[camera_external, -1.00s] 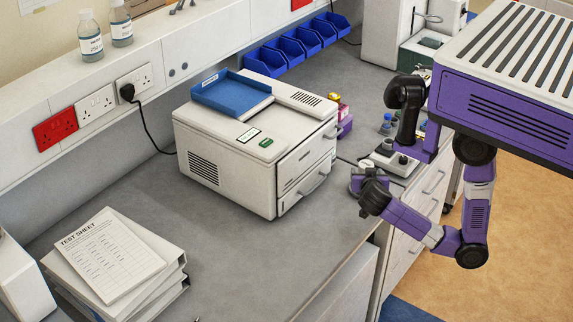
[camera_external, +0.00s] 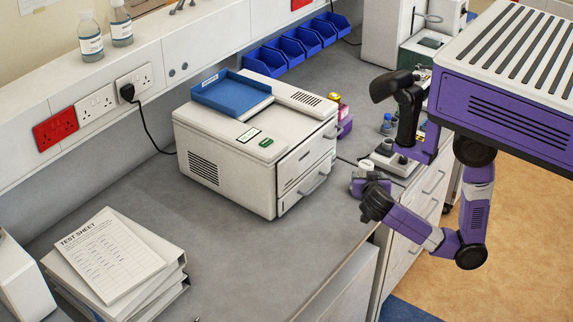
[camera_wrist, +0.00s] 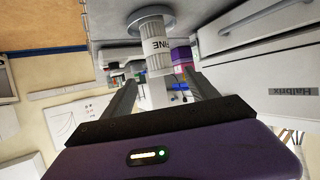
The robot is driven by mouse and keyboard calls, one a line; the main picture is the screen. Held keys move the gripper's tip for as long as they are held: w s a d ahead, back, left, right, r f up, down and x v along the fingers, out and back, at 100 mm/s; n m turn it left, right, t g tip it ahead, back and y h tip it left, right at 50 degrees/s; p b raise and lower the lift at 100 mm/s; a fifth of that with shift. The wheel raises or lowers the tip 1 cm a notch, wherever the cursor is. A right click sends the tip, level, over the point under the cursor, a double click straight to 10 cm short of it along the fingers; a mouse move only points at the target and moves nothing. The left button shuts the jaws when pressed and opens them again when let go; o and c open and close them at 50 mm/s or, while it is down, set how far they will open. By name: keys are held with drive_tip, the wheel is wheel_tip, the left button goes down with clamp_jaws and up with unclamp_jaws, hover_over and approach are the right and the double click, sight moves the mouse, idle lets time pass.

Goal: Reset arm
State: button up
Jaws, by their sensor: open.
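My arm (camera_external: 408,224) reaches left from my purple body over the bench's right edge, its elbow bent low. My gripper (camera_external: 371,181) is small in the external view, just above the bench edge, and its fingers are hard to make out there. In the wrist view my gripper (camera_wrist: 160,80) is open, with two dark fingers apart. A white and grey ribbed post (camera_wrist: 158,62) marked "FINE", with a round grey disc at one end, shows between the fingers. I cannot tell whether they touch it. The wrist picture is upside down.
A white machine (camera_external: 225,160) with a blue tray (camera_external: 230,92) stands left of my gripper; its side shows in the wrist view (camera_wrist: 268,60). A small white instrument (camera_external: 395,162) is close behind my gripper. The bench (camera_external: 225,265) is clear in front of the machine.

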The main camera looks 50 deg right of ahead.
drive_tip(key=w+a+r+n+t+y, duration=0.2)
drive_tip(key=w+a+n+t, duration=0.2)
drive_tip(key=w+n, duration=0.15)
drive_tip(key=s+a+f+n+t+y, duration=0.1)
drive_tip(key=a+f+n+t+y, duration=0.3)
drive_tip(key=a+n+y, duration=0.5)
drive_tip(key=s+d+m, duration=0.1)
drive_tip(key=s+d, duration=0.2)
drive_tip(key=s, duration=0.3)
drive_tip(key=s+d+m, duration=0.1)
drive_tip(key=s+d, duration=0.2)
drive_tip(key=s, duration=0.4)
drive_tip(key=s+d+f+m, duration=0.1)
drive_tip(key=s+d, duration=0.2)
drive_tip(key=s, duration=0.4)
drive_tip(key=shift+d+g, duration=0.2)
drive_tip(key=shift+g, duration=0.2)
